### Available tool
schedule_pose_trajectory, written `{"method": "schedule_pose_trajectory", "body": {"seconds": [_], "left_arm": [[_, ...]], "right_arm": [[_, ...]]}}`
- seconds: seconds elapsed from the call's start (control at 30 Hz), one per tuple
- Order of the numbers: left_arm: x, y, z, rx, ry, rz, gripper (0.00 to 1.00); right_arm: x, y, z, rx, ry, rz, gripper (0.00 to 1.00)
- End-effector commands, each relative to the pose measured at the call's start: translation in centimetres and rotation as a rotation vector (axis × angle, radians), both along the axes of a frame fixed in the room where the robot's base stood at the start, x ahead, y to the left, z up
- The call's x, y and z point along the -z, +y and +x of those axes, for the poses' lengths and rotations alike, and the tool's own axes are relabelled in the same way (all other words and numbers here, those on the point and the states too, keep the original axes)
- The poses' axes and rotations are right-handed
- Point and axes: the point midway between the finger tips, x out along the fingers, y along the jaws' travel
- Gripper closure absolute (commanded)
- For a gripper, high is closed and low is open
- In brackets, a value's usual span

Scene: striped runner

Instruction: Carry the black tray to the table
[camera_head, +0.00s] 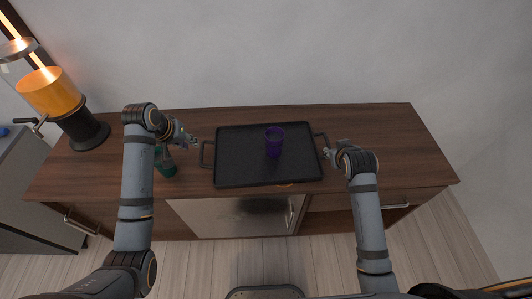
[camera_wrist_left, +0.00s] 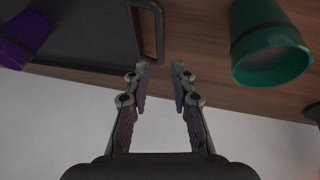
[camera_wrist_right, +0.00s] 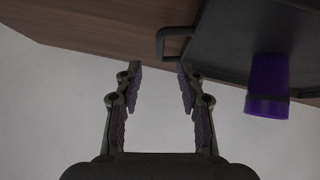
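The black tray (camera_head: 240,166) lies flat on the wooden sideboard, with a loop handle at its left and right ends. A purple cup (camera_head: 274,142) stands on it. My left gripper (camera_head: 194,142) is open and empty, a little left of the tray's left handle (camera_head: 207,154); the left wrist view shows a gap between its fingers (camera_wrist_left: 160,72) and that handle (camera_wrist_left: 152,32). My right gripper (camera_head: 326,152) is open near the right handle (camera_head: 321,141). In the right wrist view its fingers (camera_wrist_right: 158,72) are apart, with the handle (camera_wrist_right: 174,40) just ahead and nothing between them.
A green cup (camera_head: 165,164) stands on the sideboard (camera_head: 380,130) left of the tray, below my left gripper; it also shows in the left wrist view (camera_wrist_left: 268,45). The sideboard's right end is clear.

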Motion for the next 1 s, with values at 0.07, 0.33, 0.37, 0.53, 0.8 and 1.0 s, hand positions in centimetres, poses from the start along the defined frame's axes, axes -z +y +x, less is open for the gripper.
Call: {"method": "schedule_pose_trajectory", "body": {"seconds": [0.07, 0.33, 0.37, 0.53, 0.8, 1.0], "left_arm": [[0.1, 0.0, -0.1, 0.0, 0.001, 0.001, 0.76], [1.3, -0.2, 0.4, -0.002, 0.003, 0.0, 0.76], [1.7, -0.3, 0.6, -0.001, 0.003, -0.001, 0.76], [4.6, -0.9, 1.8, -0.001, 0.005, -0.001, 0.76], [8.5, -1.5, 3.5, 0.0, 0.002, 0.0, 0.76], [9.6, -1.7, 3.9, 0.0, 0.001, 0.002, 0.76]], "right_arm": [[0.0, 0.0, 0.0, 0.0, 0.001, 0.0, 0.61], [1.0, -0.1, 0.8, 0.001, 0.003, 0.0, 0.61], [1.3, -0.2, 1.1, 0.001, 0.004, 0.0, 0.61], [3.5, -0.5, 3.4, 0.001, 0.005, 0.0, 0.61], [6.4, -1.0, 6.5, 0.001, 0.003, 0.0, 0.61], [7.3, -1.1, 7.3, 0.0, 0.002, 0.0, 0.61]]}}
